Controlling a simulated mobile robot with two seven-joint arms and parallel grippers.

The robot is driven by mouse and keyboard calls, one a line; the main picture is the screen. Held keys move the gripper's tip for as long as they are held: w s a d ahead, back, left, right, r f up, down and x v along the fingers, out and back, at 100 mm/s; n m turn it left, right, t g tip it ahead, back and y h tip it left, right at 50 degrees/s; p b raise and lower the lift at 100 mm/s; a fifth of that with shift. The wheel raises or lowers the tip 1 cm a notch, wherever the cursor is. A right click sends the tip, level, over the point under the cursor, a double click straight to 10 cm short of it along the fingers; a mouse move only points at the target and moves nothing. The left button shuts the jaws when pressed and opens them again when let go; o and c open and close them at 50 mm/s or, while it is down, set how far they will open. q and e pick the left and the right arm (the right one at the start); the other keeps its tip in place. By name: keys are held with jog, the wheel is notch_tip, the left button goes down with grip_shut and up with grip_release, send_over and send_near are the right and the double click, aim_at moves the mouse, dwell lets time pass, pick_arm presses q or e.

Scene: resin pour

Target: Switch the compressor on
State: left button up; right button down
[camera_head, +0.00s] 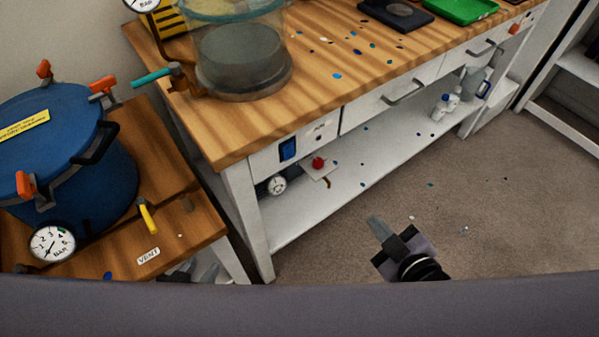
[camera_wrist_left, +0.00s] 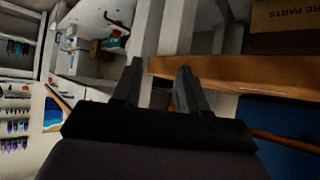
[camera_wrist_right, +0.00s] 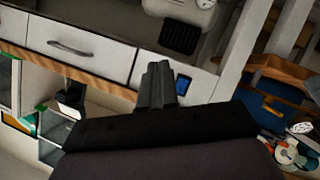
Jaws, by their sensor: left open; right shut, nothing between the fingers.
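A blue rocker switch (camera_head: 288,149) sits on the white front panel of the bench, left of the drawers. It also shows in the right wrist view (camera_wrist_right: 182,85); its on or off position is too small to tell. Under the panel, a gauge (camera_head: 277,184) and a red knob (camera_head: 318,163) show, apparently parts of the compressor, mostly hidden by the bench. A pale body with a gauge shows in the right wrist view (camera_wrist_right: 182,9). My right gripper (camera_head: 376,222) is shut and empty, in front of the bench, right of and apart from the switch. My left gripper (camera_wrist_left: 160,80) is open and empty, outside the head view.
A blue pressure pot (camera_head: 110,180) with orange clamps stands on a low wooden table at left, with a yellow vent lever (camera_head: 147,216). A clear chamber (camera_head: 240,50) stands on the wooden benchtop (camera_head: 320,85). Bottles (camera_head: 445,105) stand on the lower shelf. The floor before the bench is mostly free.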

jog(key=w+a+r+n+y+b, duration=0.2)
jog(key=a+r+n+y+b, duration=0.2)
jog(key=n, duration=1)
jog(key=a+y+b, duration=0.1)
jog(key=a, duration=0.2)
jog(key=shift+n+t+b, duration=0.3)
jog(key=shift+n+t, duration=0.1)
jog(key=b, duration=0.1)
send_near(291, 157)
jog(key=x, duration=0.7)
jog(key=shift+r, duration=0.1)
